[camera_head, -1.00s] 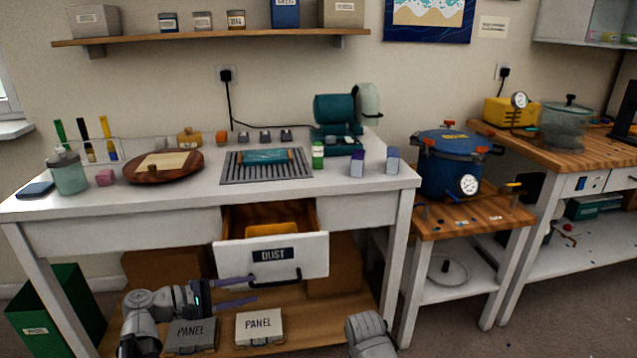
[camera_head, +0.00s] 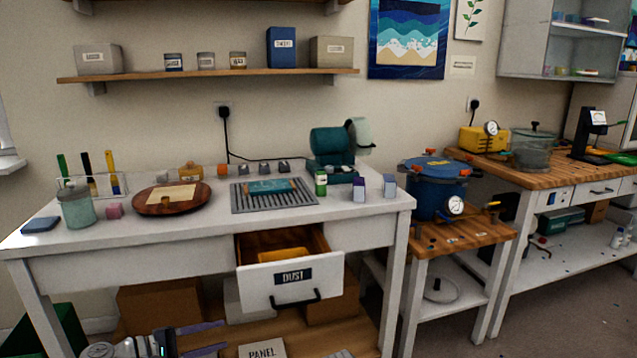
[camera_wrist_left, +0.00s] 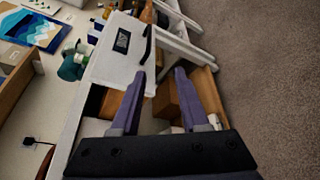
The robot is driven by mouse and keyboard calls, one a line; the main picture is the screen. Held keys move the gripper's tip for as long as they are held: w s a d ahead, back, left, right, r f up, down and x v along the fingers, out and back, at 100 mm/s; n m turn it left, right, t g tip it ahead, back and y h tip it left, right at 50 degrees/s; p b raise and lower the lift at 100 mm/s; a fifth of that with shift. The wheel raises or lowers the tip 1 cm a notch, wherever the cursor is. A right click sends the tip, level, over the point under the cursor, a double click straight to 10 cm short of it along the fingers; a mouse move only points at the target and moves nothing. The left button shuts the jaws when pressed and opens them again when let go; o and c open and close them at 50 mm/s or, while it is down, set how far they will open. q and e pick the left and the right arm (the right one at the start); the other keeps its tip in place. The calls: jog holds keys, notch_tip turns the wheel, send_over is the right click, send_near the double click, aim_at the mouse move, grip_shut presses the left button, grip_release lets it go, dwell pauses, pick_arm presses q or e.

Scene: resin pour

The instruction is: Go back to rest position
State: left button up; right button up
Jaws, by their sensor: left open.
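My left gripper (camera_head: 224,337) is at the bottom of the head view, low in front of the bench and below the open drawer. Its two purple fingers are spread apart with nothing between them. In the left wrist view the open fingers (camera_wrist_left: 160,73) show near the drawer front (camera_wrist_left: 122,42), with a gap between the tips. The drawer labelled DUST (camera_head: 292,277) is pulled out, with a yellow thing (camera_head: 283,254) inside. My right gripper is not visible in either view.
The white bench (camera_head: 105,245) holds a round wooden board (camera_head: 150,208), a jar (camera_head: 77,208) and a grey grate (camera_head: 305,203). A blue pot (camera_head: 437,190) stands on a low wooden stand (camera_head: 465,238) to the right. A PANEL box (camera_head: 262,350) lies below the drawer.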

pick_arm(q)
jog(key=s+d+f+m+g+y, duration=0.5)
jog(key=s+d+f+m+y, duration=0.15)
jog(key=d+f+m, duration=0.2)
jog(key=s+d+f+m+g+y, duration=0.5)
jog(key=s+d+f+m+y, duration=0.15)
jog(key=d+f+m, duration=0.2)
notch_tip(320, 180, up, 29)
jog(key=p, duration=2.9)
jog(key=shift+w+a+r+t+y, duration=0.2)
jog(key=shift+t+y, duration=0.1)
jog(key=shift+y, duration=0.1)
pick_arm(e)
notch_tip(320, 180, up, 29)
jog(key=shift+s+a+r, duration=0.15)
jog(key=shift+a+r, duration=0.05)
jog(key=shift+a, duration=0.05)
